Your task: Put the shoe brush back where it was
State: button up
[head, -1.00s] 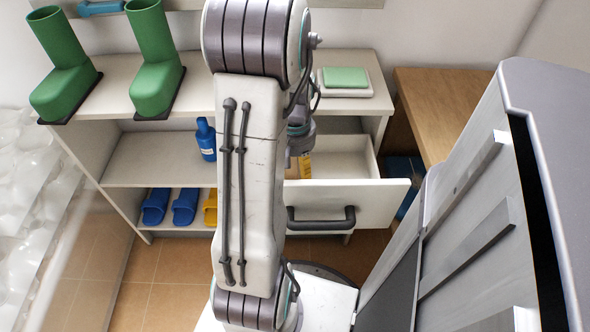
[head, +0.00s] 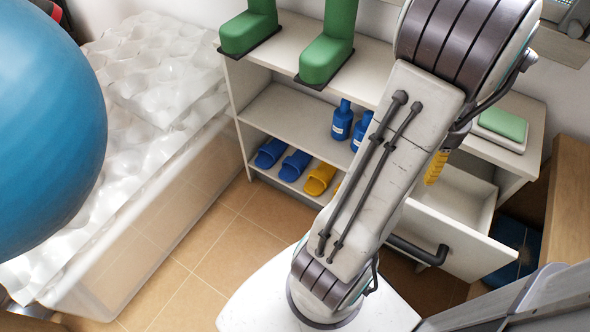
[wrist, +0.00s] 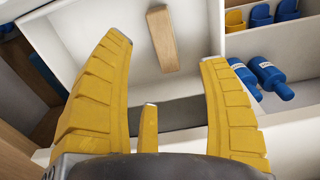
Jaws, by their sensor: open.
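A light wooden block, seemingly the shoe brush (wrist: 162,38), lies inside the drawer, on its bare white floor in the wrist view. The drawer (head: 455,235) is pulled out from the right side of the white shelf unit; its inside also shows in the wrist view (wrist: 190,75). My gripper (wrist: 164,50) is open and empty, its yellow fingers spread over the drawer with the brush beyond and between the tips. In the head view one yellow finger (head: 436,168) shows by the drawer; my arm hides the rest, and the brush is not visible there.
Green boots (head: 325,60) and a soap-like green block on a white tray (head: 503,125) stand on top of the shelf unit. Blue bottles (head: 342,120) and blue and yellow slippers (head: 320,178) fill lower shelves. A large blue ball (head: 45,130) is close at left.

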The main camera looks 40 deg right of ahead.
jog(key=w+a+r+n, duration=0.2)
jog(key=w+a+n, duration=0.1)
jog(key=w+a, duration=0.35)
jog(key=w+a+r+n, duration=0.3)
jog(key=w+a, duration=0.3)
jog(key=w, duration=0.1)
jog(key=a+r+n+t, duration=0.2)
jog(key=a+n, duration=0.6)
jog(key=a, duration=1.1)
jog(key=shift+a, duration=0.35)
jog(key=shift+s+r, duration=0.1)
jog(key=shift+r, duration=0.05)
notch_tip(320, 180, up, 19)
jog(key=t+p, duration=0.1)
jog(key=p, duration=1.6)
jog(key=shift+s+d+f, duration=0.1)
jog(key=shift+f, duration=0.1)
